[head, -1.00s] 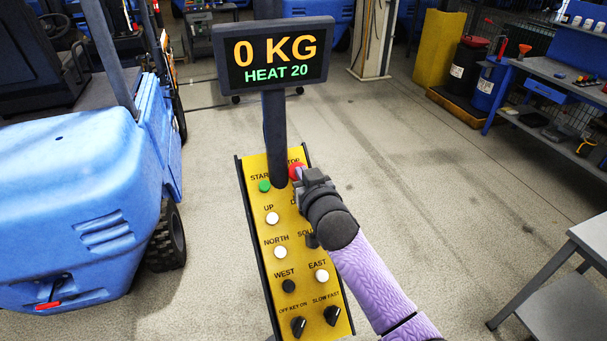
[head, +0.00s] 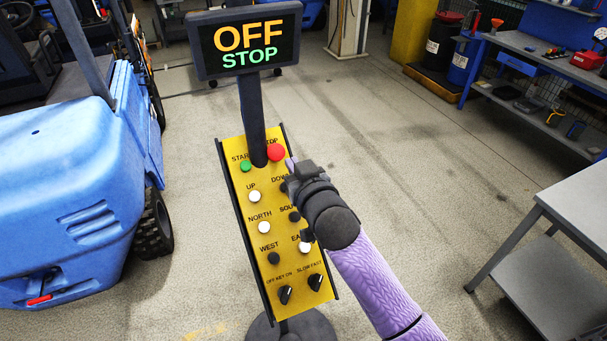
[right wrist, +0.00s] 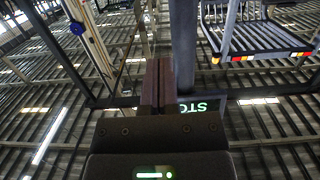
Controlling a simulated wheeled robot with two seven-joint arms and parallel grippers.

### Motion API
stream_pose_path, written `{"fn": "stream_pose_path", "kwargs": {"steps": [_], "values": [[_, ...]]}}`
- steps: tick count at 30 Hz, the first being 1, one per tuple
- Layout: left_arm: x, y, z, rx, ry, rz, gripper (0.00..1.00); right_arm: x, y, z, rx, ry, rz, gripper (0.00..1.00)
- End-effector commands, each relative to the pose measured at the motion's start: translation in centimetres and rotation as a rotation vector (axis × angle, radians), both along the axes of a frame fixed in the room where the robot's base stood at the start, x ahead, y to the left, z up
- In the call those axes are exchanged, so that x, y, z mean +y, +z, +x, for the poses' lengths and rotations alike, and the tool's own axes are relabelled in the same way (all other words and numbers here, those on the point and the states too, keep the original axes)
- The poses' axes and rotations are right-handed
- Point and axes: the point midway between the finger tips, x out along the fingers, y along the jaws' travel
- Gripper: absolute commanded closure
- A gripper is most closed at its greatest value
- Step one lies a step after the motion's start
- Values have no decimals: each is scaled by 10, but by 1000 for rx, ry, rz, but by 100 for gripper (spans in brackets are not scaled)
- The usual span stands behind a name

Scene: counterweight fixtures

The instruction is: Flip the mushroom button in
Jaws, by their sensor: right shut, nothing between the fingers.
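The red mushroom button (head: 276,152) is at the top right of the yellow control panel (head: 246,207), below the partly hidden label STOP. The display (head: 246,40) on the post above reads OFF and STOP. My right gripper (head: 291,164) is shut and empty, just right of and below the red button, with a small gap between them in the picture. In the right wrist view the shut fingers (right wrist: 157,88) point up past the dark post (right wrist: 184,50); the button does not show there. My left gripper is not in view.
The panel also has a green START button (head: 246,166), white and black buttons, and two black knobs (head: 286,294). A blue forklift (head: 75,190) stands at the left. A grey table (head: 575,210) is at the right. The floor between is clear.

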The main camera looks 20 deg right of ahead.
Motion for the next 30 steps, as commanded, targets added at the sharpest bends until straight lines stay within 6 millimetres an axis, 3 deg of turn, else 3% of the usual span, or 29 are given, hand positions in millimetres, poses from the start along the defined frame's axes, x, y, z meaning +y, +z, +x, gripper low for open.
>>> {"fn": "stream_pose_path", "kwargs": {"steps": [3,9,23,26,30], "values": [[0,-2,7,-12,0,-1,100,-1,1,-22,1,-1,0,100],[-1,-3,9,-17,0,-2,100,-2,4,-41,0,0,-1,100],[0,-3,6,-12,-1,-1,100,-2,5,-43,1,-1,-1,100],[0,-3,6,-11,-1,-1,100,-3,-12,-56,89,-15,-8,100],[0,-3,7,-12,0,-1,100,-3,-65,-116,422,-35,-50,100]]}}
